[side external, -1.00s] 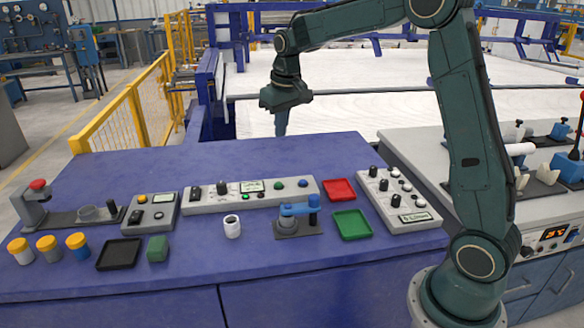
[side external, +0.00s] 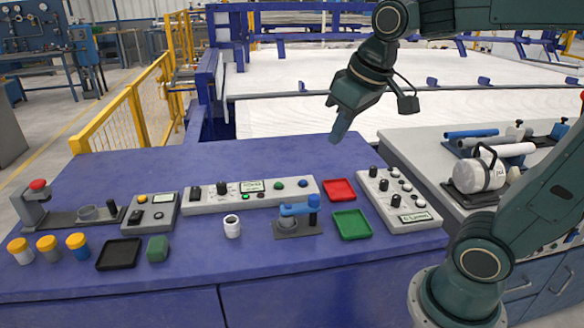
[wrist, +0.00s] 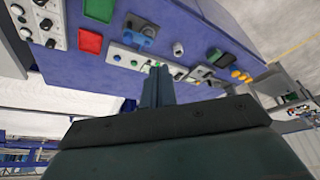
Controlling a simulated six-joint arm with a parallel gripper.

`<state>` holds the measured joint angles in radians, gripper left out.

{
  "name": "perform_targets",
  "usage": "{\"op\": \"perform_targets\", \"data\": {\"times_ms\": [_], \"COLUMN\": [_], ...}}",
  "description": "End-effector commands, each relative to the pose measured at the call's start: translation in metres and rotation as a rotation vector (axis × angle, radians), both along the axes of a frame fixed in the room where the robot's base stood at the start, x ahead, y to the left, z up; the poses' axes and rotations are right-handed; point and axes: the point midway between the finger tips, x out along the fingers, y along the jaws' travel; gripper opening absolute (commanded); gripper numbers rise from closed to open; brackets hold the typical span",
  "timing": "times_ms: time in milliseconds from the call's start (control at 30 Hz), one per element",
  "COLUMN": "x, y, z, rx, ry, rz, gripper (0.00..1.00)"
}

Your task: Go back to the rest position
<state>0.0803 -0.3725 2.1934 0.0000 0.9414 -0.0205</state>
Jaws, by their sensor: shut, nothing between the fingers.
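My gripper (side external: 337,138) is shut and empty. In the side view it hangs in the air, tilted down to the left, above the back right part of the blue workbench (side external: 250,160). In the wrist view the closed fingers (wrist: 158,80) point at the bench top, with nothing held. On the grey bench at right lie a blue pipe (side external: 471,133) and a white pipe (side external: 515,149), well apart from my gripper.
Below my gripper are a red tray (side external: 339,189), a green tray (side external: 352,224), a control box (side external: 397,200) and a blue clamp device (side external: 299,212). A white cup (side external: 232,226) stands left of these. A white cylindrical device (side external: 479,172) sits on the right bench. The air around my gripper is clear.

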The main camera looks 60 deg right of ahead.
Motion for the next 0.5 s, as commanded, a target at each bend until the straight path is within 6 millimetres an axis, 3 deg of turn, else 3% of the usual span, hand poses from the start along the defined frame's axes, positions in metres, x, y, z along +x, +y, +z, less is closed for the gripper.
{"op": "perform_targets", "data": {"times_ms": [300,500], "x": [-0.064,-0.09], "y": [0.016,0.021], "z": [-0.015,-0.027], "rx": [0.001,0.003], "ry": [-0.072,-0.103], "rz": [0.039,0.056], "gripper": [0.0,0.0]}}
